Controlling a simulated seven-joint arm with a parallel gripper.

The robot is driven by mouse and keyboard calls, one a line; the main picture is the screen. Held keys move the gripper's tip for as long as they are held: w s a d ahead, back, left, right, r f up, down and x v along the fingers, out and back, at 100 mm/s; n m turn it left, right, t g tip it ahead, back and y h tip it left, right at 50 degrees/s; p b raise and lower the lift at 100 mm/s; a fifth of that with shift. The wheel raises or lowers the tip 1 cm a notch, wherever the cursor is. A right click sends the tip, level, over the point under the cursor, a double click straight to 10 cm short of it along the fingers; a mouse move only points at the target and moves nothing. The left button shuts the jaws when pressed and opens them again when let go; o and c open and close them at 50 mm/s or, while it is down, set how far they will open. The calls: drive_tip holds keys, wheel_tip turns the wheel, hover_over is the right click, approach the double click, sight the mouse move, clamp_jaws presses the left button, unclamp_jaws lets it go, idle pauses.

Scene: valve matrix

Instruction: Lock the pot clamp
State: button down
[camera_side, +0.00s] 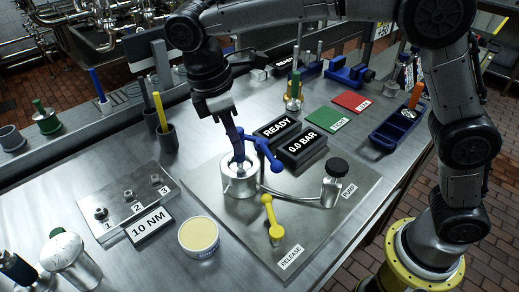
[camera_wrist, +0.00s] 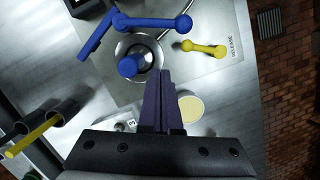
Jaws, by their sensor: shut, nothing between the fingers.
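A silver pot (camera_side: 238,184) stands on a metal plate (camera_side: 310,225). It also shows in the wrist view (camera_wrist: 147,47), just beyond my fingertips. A blue clamp lever (camera_side: 264,150) with a ball end reaches over the pot's right side. In the wrist view the blue lever (camera_wrist: 155,22) crosses above the pot, with a blue bar at its left and a blue knob (camera_wrist: 128,66) at the pot's rim. My gripper (camera_side: 238,158) points down at the pot, its dark purple fingers together and empty. In the wrist view the fingertips (camera_wrist: 164,72) are right of the knob; contact is unclear.
A yellow lever (camera_side: 271,217) marked RELEASE is in front of the pot. A black-capped part (camera_side: 335,175) joins the pot by a pipe. READY and 0.0 BAR displays (camera_side: 300,150) stand behind. A round cream-topped tin (camera_side: 199,236) is at the front left.

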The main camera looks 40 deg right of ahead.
drive_tip(key=x, duration=0.3)
drive_tip(key=shift+s+d+f, duration=0.1)
drive_tip(key=shift+f, duration=0.15)
drive_tip(key=shift+s+d+f, duration=0.1)
drive_tip(key=shift+s+d, duration=0.1)
drive_tip(key=shift+d, duration=0.3)
drive_tip(key=shift+s+d+f, duration=0.1)
drive_tip(key=shift+s+d, duration=0.15)
drive_tip(key=shift+d, duration=0.3)
drive_tip(key=shift+s+d+f, duration=0.2)
drive_tip(key=shift+s+d, duration=0.15)
drive_tip(key=shift+d, duration=0.35)
